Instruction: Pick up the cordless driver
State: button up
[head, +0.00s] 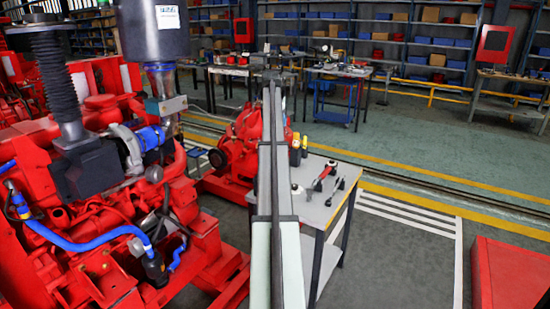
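A red-and-black tool (322,178), which looks like the cordless driver, lies on the grey top of a small work table (318,213) right of my arm. A smaller dark tool with a reddish part (337,190) lies just right of it. My arm rises through the middle of the head view and hides the left part of the table. I can make out no gripper fingers, so I cannot tell where my gripper is relative to the tool.
Two yellow-and-black items (299,150) stand at the table's back edge, and a small whitish round item (296,189) is near my arm. A large red engine (90,200) fills the left. A red box (510,275) is at lower right. Floor right of the table is clear.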

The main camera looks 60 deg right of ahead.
jog(key=x, duration=1.3)
jog(key=shift+w+f, duration=0.15)
jog(key=shift+f, duration=0.2)
jog(key=shift+c, duration=0.3)
grip_shut()
jog(key=shift+r, duration=0.1)
notch_tip(320, 180, up, 18)
dwell(0.7)
